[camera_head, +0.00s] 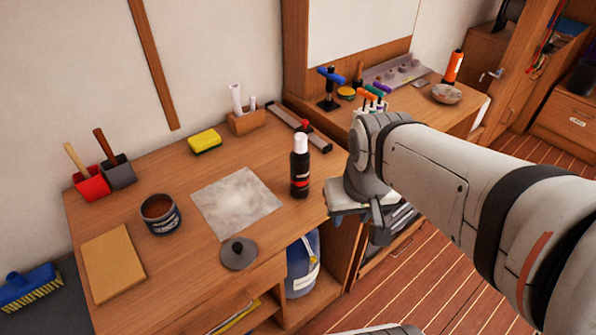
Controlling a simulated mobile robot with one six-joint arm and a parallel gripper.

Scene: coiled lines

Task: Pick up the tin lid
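The tin lid (238,254) is a dark grey disc with a small black knob. It lies flat near the front edge of the wooden desk, knob up. An open tin (161,214) with brown contents stands to its left and further back. My gripper (375,222) hangs off the desk's right end, to the right of the lid and well apart from it. Its fingers are partly seen, pointing down; I cannot tell how far apart they are. Nothing shows held in it.
A grey-white cloth (236,203) lies behind the lid. A black bottle (300,168) stands upright between lid and gripper, further back. A tan board (112,262) lies at the left. Bare desk surrounds the lid. A blue container (303,265) sits below in the open shelf.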

